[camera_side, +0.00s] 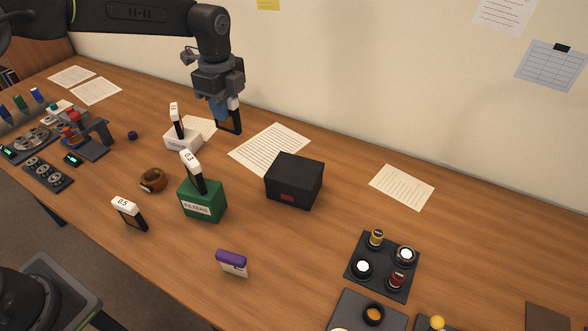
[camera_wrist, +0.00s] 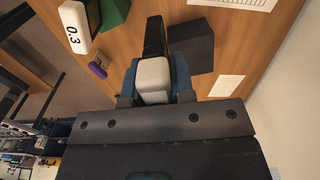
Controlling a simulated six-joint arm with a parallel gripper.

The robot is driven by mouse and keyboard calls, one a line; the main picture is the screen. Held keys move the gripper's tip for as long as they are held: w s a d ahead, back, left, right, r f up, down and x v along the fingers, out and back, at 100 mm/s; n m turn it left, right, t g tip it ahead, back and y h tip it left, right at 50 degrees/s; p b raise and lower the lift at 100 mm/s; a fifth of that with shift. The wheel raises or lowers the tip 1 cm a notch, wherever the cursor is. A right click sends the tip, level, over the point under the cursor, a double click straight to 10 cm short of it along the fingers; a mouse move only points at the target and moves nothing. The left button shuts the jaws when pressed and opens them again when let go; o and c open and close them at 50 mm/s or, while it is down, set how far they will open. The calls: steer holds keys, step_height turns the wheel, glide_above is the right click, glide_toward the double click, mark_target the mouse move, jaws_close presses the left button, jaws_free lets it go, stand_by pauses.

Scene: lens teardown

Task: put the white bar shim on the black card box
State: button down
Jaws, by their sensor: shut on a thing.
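My gripper (camera_side: 222,108) is shut on the white bar shim, near the wall at the back of the table. The shim has a white head (camera_wrist: 153,76) between my fingers and a black lower part (camera_side: 229,124) pointing down. I cannot tell whether it clears the table. The black card box (camera_side: 293,181) stands upright in the middle of the table, to the right of and nearer than my gripper. In the wrist view the box (camera_wrist: 196,45) lies just beyond the shim, its left side partly hidden. No shim is visible on its top.
A white box (camera_side: 184,140) and a green filters box (camera_side: 203,203) each bear a white-headed shim. A shim marked 0.5 (camera_side: 129,213) stands at the front. A purple-and-white block (camera_side: 232,263) and a brown ring (camera_side: 153,180) lie nearby. Paper (camera_side: 270,148) lies behind the card box.

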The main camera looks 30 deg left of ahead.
steer(key=shift+w+a+r, duration=0.1)
steer(key=shift+w+a, duration=0.15)
steer(key=shift+a, duration=0.1)
steer(key=shift+w+d+f, duration=0.4)
steer(key=shift+d+f, duration=1.4)
steer(key=shift+d, duration=0.05)
steer(key=shift+w+d+f, duration=0.35)
steer(key=shift+d+f, duration=1.4)
steer(key=shift+d, duration=0.05)
steer(key=shift+w+d+f, duration=0.4)
steer(key=shift+d+f, duration=1.4)
steer(key=shift+d, duration=0.05)
steer(key=shift+f, duration=0.1)
steer(key=c, duration=1)
jaws_free()
